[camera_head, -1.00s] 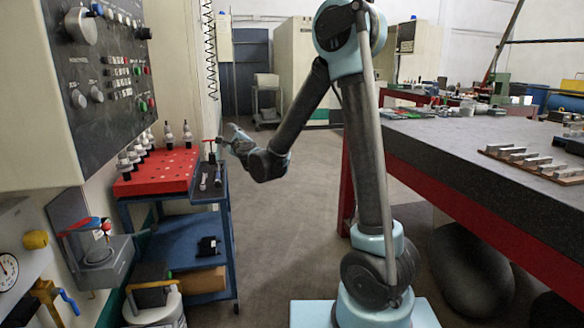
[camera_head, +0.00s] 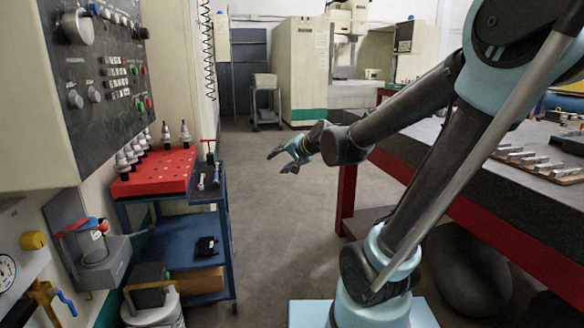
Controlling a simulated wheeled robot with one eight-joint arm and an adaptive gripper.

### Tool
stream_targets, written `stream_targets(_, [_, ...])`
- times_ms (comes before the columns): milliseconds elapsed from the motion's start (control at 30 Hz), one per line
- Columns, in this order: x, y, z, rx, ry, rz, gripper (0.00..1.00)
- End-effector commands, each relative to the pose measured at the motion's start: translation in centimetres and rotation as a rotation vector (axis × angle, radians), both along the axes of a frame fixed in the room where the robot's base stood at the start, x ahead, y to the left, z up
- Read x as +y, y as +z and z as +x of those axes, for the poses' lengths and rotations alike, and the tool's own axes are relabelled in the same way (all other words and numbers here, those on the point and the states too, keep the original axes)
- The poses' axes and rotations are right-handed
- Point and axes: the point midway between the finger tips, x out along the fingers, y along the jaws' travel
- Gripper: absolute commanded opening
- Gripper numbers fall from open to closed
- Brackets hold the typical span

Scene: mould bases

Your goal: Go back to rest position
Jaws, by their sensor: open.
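My gripper (camera_head: 280,161) is at the end of my arm in the head view, in the air over the floor aisle. It points left and its fingers look spread, with nothing between them. It is to the right of the blue cart (camera_head: 190,250) and apart from it. My arm leans to the right, with its elbow high at the upper right of the picture, partly cut off by the frame edge.
A red rack (camera_head: 155,176) with several tool holders tops the cart. A dark control panel (camera_head: 100,75) fills the left. A dark-topped table (camera_head: 440,155) with red frame stands right, partly behind my arm. The aisle floor (camera_head: 265,215) is clear.

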Motion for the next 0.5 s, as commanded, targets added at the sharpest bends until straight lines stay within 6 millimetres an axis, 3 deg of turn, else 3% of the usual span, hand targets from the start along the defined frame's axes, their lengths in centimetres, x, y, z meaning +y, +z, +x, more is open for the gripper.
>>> stream_targets(500, [-15.1,-10.4,-15.1,0.227,0.174,-0.583,0.46])
